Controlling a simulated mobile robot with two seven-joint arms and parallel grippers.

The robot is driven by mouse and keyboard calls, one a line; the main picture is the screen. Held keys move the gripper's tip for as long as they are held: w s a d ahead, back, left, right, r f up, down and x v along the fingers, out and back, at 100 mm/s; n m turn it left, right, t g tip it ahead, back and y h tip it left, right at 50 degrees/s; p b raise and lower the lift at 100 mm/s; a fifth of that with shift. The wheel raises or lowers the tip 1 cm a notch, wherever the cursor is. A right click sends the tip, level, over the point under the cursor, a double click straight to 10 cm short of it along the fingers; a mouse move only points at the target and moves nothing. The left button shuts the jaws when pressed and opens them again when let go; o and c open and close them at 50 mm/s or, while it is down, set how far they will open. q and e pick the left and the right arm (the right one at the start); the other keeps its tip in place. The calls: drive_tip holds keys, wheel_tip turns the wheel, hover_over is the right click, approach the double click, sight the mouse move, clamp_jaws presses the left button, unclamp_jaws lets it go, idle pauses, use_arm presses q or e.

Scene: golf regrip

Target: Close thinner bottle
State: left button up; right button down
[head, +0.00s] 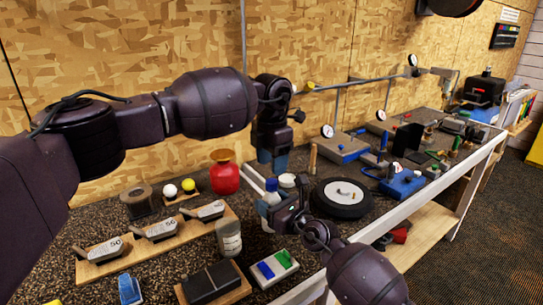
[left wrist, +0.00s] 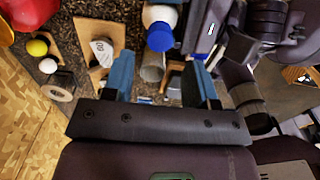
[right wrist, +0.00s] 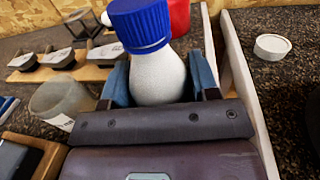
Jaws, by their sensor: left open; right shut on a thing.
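A white bottle (right wrist: 158,78) with a ribbed blue cap (right wrist: 140,25) on its top stands between the fingers of my right gripper (right wrist: 162,88), which is shut on its body. In the head view the blue cap (head: 271,185) shows just below and close to my left gripper (head: 272,160). My left gripper is open, its fingers pointing down, with nothing between them. In the left wrist view the blue cap (left wrist: 160,38) lies ahead of the open fingertips, apart from them. I cannot tell how tightly the cap sits.
A white round lid-like top (right wrist: 272,46) shows to the bottle's right. A grey can (head: 229,239), a red canister (head: 225,174) and a wheel (head: 342,197) stand around the bottle. Golf club heads sit on a wooden rack (head: 157,247). A block with blue and green pieces (head: 273,268) lies in front.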

sight(271, 181)
use_arm(q)
wheel_tip(271, 181, up, 3)
drive_tip(key=n, duration=0.4)
drive_tip(key=shift+f, duration=0.15)
drive_tip(key=shift+f, duration=0.1)
drive_tip(key=shift+f, duration=3.95)
drive_tip(key=c, duration=0.9)
drive_tip(key=shift+c, duration=0.3)
drive_tip(key=o, duration=1.1)
drive_tip(key=shift+r, duration=0.1)
wheel_tip(271, 181, up, 12)
